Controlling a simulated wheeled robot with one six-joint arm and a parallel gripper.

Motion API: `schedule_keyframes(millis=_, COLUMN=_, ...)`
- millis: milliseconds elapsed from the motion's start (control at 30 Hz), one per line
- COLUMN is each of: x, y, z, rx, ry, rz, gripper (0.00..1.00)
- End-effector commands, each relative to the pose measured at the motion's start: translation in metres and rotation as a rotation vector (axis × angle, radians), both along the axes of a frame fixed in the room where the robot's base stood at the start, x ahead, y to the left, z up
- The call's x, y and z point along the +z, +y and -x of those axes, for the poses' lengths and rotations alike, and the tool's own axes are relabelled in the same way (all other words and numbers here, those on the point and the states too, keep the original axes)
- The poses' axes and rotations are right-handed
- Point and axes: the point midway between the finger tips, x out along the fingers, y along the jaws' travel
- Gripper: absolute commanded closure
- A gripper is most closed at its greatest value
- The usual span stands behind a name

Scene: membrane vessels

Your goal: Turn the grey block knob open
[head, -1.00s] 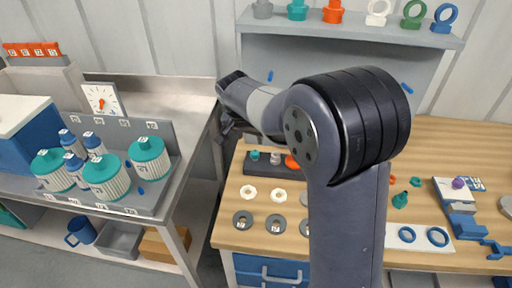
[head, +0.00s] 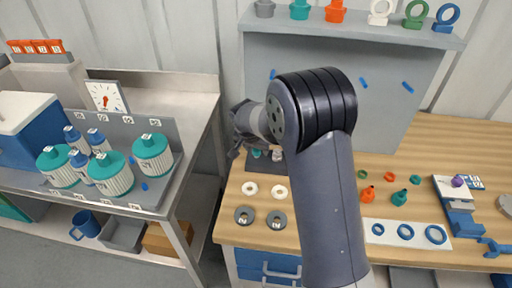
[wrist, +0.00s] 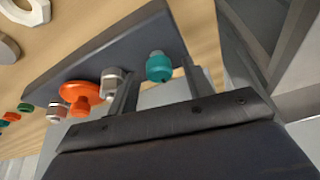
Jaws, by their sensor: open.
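A dark block (wrist: 75,67) lies on the wooden bench with several small knobs in a row. In the wrist view a grey knob (wrist: 114,78) stands on it between an orange disc-like knob (wrist: 82,92) and a teal knob (wrist: 158,67). In the head view the block (head: 250,166) is partly hidden by my arm; a grey knob (head: 277,155) and a teal knob (head: 256,153) show. My gripper (wrist: 162,78) is open and empty. Its fingers straddle the line of sight to the teal knob; the grey knob appears just outside the left finger. I cannot tell any contact.
White rings (head: 250,188) and grey washers (head: 244,215) lie in front of the block. A metal bench (head: 190,100) with teal-lidded vessels (head: 152,150) stands left, across a gap. A grey back panel (head: 310,60) rises behind. My arm covers part of the wooden bench.

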Motion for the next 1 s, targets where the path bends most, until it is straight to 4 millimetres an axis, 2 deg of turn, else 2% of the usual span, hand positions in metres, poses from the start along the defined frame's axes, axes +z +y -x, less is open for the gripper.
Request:
schedule_keyframes(millis=100, x=0.0002, y=0.0001, z=-0.0001, rx=0.000, ry=0.000, rz=0.000, gripper=0.53)
schedule_keyframes(millis=633, x=0.0005, y=0.0003, z=0.0001, rx=0.000, ry=0.000, rz=0.000, gripper=0.96)
schedule_keyframes(millis=1000, x=0.0004, y=-0.0002, z=0.0000, rx=0.067, ry=-0.002, rz=-0.002, gripper=0.96)
